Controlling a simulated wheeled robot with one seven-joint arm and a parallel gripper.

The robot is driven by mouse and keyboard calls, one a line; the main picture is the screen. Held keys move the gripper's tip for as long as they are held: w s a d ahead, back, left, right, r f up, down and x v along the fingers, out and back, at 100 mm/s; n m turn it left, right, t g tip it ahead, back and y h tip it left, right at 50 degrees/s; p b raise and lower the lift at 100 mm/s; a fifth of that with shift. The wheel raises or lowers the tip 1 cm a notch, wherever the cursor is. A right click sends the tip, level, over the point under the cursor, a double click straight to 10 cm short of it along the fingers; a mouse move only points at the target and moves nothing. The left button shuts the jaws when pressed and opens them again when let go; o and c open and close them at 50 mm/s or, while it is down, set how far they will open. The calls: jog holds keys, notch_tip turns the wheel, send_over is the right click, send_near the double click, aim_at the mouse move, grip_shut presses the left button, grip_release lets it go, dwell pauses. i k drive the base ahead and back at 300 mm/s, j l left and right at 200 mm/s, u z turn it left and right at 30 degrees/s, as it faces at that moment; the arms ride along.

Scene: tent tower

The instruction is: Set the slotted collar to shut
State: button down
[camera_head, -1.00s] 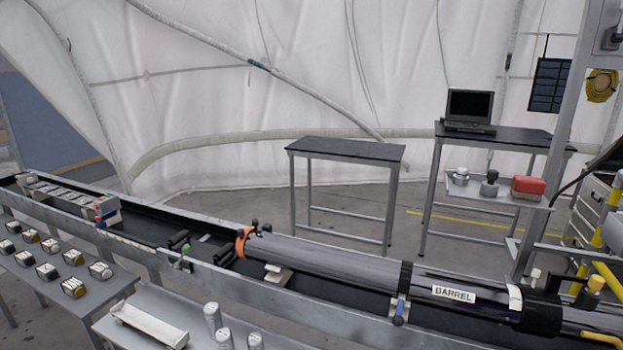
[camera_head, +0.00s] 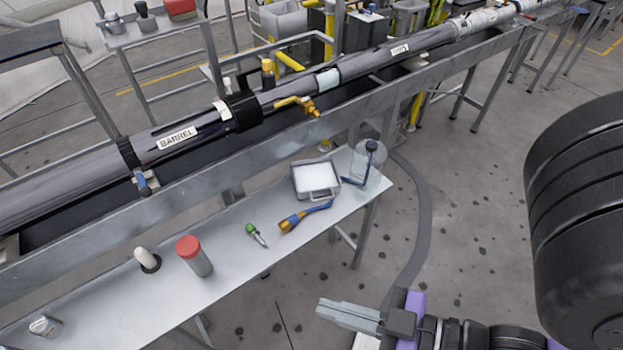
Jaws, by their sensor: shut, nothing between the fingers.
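A long grey tube labelled BARREL (camera_head: 177,139) lies along a metal trough. A wide black collar (camera_head: 241,110) sits around the tube to the right of the label, with a white mark (camera_head: 222,110) at its left edge. It may be the slotted collar; its slot and setting are too small to tell. A narrower black band (camera_head: 127,153) with a blue-handled clamp (camera_head: 141,182) is left of the label. My gripper (camera_head: 320,309) is shut and empty at the bottom, over the floor, well apart from the tube and collar.
A grey side bench (camera_head: 225,235) stands between my gripper and the trough. It holds a red-capped cylinder (camera_head: 194,256), a white tray (camera_head: 315,180), a yellow-and-blue tool (camera_head: 305,217) and a clear jar (camera_head: 369,165). A yellow valve handle (camera_head: 298,103) juts out beside the tube.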

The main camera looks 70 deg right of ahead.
aim_at(467, 30)
jog(key=z, duration=2.55)
jog(key=i+l, duration=0.45)
jog(key=i, duration=0.15)
jog(key=i+l+z, duration=0.1)
jog(key=i+l, duration=0.8)
jog(key=i, duration=0.25)
jog(key=i+l, duration=0.45)
jog(key=i, duration=0.15)
jog(key=z, duration=0.05)
